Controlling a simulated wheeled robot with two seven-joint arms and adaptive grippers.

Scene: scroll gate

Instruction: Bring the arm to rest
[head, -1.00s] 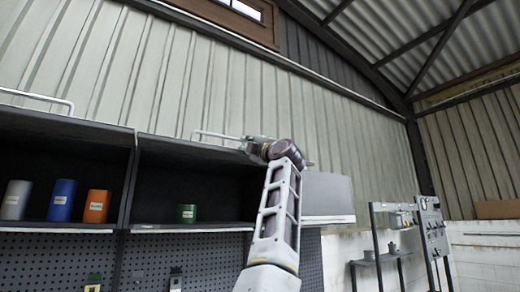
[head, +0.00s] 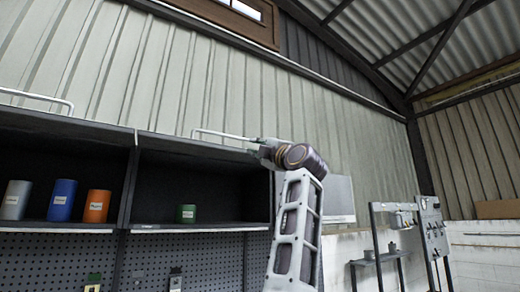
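One arm of mine rises from the bottom centre of the head view, and its wrist bends left. The bar runs along the top of an open dark shelf compartment (head: 164,178). A green can (head: 186,214) stands inside.
The left compartment holds a grey can (head: 15,200), a blue can (head: 62,200) and an orange can (head: 96,206). A grey panel (head: 340,198) is behind my arm. A metal stand (head: 375,250) is at the right. Pegboard (head: 50,262) lies below the shelves.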

